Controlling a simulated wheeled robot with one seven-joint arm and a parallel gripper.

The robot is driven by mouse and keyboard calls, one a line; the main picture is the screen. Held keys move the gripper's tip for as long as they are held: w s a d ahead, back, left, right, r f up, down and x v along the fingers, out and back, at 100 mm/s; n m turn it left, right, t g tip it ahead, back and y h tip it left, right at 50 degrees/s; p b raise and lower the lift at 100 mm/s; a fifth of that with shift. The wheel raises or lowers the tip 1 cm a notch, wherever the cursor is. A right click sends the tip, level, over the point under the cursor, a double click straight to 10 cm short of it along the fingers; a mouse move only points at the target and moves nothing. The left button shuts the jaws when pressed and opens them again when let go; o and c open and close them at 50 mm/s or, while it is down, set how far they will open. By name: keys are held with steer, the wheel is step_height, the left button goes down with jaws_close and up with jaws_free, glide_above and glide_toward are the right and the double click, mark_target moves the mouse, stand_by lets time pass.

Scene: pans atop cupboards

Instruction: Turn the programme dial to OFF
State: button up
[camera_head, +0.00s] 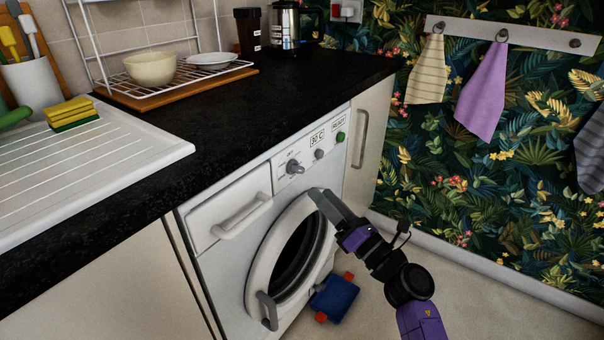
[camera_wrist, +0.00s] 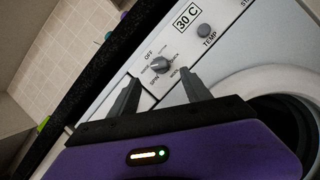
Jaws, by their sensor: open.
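The programme dial (camera_head: 294,167) is a grey knob on the white washing machine's (camera_head: 228,252) front panel. In the wrist view the dial (camera_wrist: 161,65) has labels around it, with OFF printed above it. Its pointer direction is too small to tell surely. My gripper (camera_head: 318,194) is in front of the machine, below and right of the dial, by the upper rim of the round door. In the wrist view my gripper (camera_wrist: 160,80) has its fingers apart, one either side below the dial, and nothing between them. The fingers appear short of the dial.
The round door (camera_head: 294,255) with its grey handle is below the panel. A green button (camera_head: 340,137) and a temperature button (camera_head: 319,154) are right of the dial. A drawer handle (camera_head: 243,217) juts out at left. A blue and red object (camera_head: 335,298) lies on the floor.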

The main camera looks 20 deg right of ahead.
mark_target(301, 172)
steer(key=shift+b+x, duration=0.7)
steer(key=shift+x, duration=3.2)
jaws_close()
